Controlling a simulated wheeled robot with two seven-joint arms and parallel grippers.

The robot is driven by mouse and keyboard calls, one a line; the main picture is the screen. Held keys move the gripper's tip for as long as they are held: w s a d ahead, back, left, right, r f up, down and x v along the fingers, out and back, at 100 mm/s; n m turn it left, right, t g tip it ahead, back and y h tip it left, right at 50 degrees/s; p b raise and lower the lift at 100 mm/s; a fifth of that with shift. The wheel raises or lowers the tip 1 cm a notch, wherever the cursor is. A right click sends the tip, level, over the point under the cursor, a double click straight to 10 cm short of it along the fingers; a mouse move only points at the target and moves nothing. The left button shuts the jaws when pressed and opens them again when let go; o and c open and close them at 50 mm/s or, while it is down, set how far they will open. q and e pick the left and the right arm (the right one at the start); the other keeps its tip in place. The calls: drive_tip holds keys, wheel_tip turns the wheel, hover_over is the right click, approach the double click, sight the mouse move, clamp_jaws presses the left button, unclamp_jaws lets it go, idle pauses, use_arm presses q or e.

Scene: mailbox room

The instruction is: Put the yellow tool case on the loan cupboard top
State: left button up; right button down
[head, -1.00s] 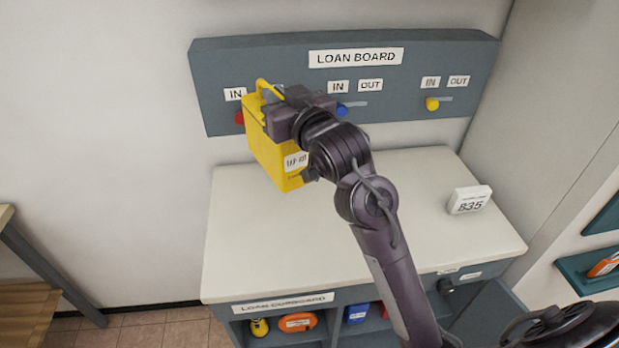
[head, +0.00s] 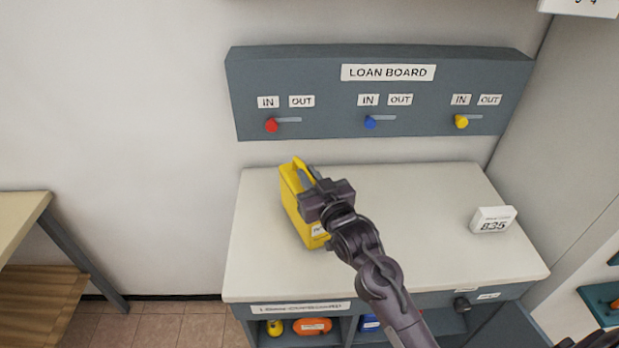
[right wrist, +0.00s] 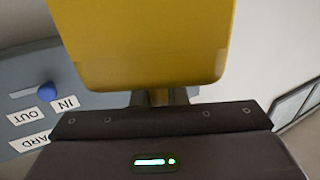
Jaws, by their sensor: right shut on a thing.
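The yellow tool case (head: 297,212) is at the left part of the pale loan cupboard top (head: 400,232). My right gripper (head: 311,184) is shut on its handle at the upper end. The case looks upright; whether its base touches the top or hangs just above it, I cannot tell. In the right wrist view the yellow case (right wrist: 145,45) fills the upper middle, in front of the gripper (right wrist: 160,97). The gripper hides part of the case and its label in the head view. My left gripper is not in view.
The loan board (head: 380,95) with red, blue and yellow knobs is on the wall behind. A white B35 sign (head: 493,219) stands at the top's right end. The shelves below hold an orange case (head: 312,326) and other items. The middle of the top is clear.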

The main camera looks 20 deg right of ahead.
drive_tip(key=shift+f, duration=0.3)
drive_tip(key=shift+f, duration=0.15)
drive_tip(key=c, duration=1.5)
unclamp_jaws()
drive_tip(key=shift+s+f, duration=0.1)
drive_tip(key=shift+o, duration=0.2)
drive_tip(key=shift+s, duration=0.25)
drive_tip(key=s+d+b, duration=0.1)
drive_tip(key=s+b, duration=0.2)
drive_tip(key=s, duration=0.8)
drive_tip(key=shift+s+d+b, duration=0.2)
drive_tip(key=shift+b, duration=0.1)
